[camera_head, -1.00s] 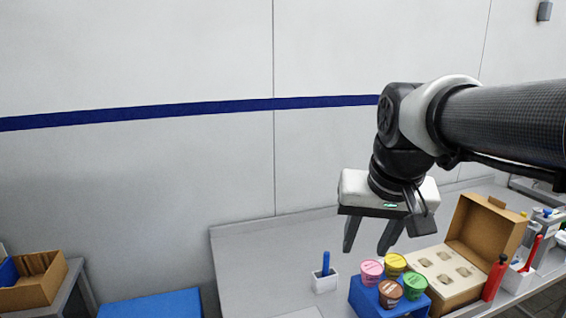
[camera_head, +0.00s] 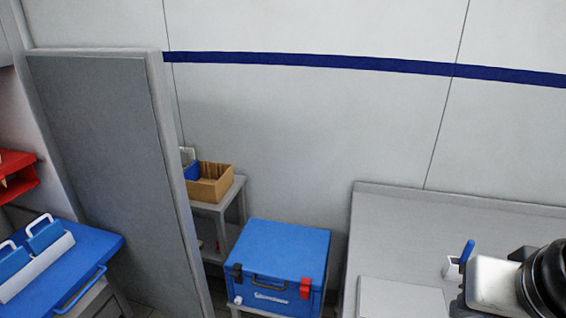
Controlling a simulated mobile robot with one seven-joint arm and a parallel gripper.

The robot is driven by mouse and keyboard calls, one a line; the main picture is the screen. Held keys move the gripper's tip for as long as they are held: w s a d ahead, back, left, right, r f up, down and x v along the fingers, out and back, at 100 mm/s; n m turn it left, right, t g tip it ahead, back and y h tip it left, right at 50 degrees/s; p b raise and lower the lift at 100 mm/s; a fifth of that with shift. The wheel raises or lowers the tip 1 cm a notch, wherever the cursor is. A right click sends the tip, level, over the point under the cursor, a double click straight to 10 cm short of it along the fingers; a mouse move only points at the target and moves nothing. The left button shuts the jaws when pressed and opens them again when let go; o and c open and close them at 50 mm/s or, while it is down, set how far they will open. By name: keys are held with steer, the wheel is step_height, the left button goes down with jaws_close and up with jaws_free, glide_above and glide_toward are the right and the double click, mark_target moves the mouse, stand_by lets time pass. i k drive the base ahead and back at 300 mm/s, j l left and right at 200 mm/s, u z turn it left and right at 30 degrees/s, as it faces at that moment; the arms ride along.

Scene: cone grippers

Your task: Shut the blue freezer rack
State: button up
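The blue freezer rack (camera_head: 98,245) stands pulled out at the lower left, with a blue bar handle (camera_head: 82,292) on its near right edge. On it lies a white holder (camera_head: 40,268) with blue pieces that have white handles. The rack's left part is cut off by the picture edge. My gripper (camera_head: 492,285) is at the lower right edge, far from the rack. Only its white body and black wrist show; its fingers are out of view.
A tall grey door panel (camera_head: 110,150) stands open beside the blue rack. A red rack (camera_head: 15,172) sits higher at the far left. A blue cooler box (camera_head: 282,262) stands between the panel and the grey worktop (camera_head: 450,225). A cardboard box (camera_head: 212,185) rests on a grey stand behind.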

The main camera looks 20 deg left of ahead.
mark_target(40, 289)
steer(key=l+u, duration=0.1)
steer(key=u, duration=1.7)
steer(key=i+j+u, duration=0.1)
steer(key=u, duration=0.55)
steer(key=i+j, duration=0.85)
steer(key=i, duration=0.25)
steer(key=i+j+u, duration=0.1)
steer(key=i+j, duration=0.35)
steer(key=i, duration=0.1)
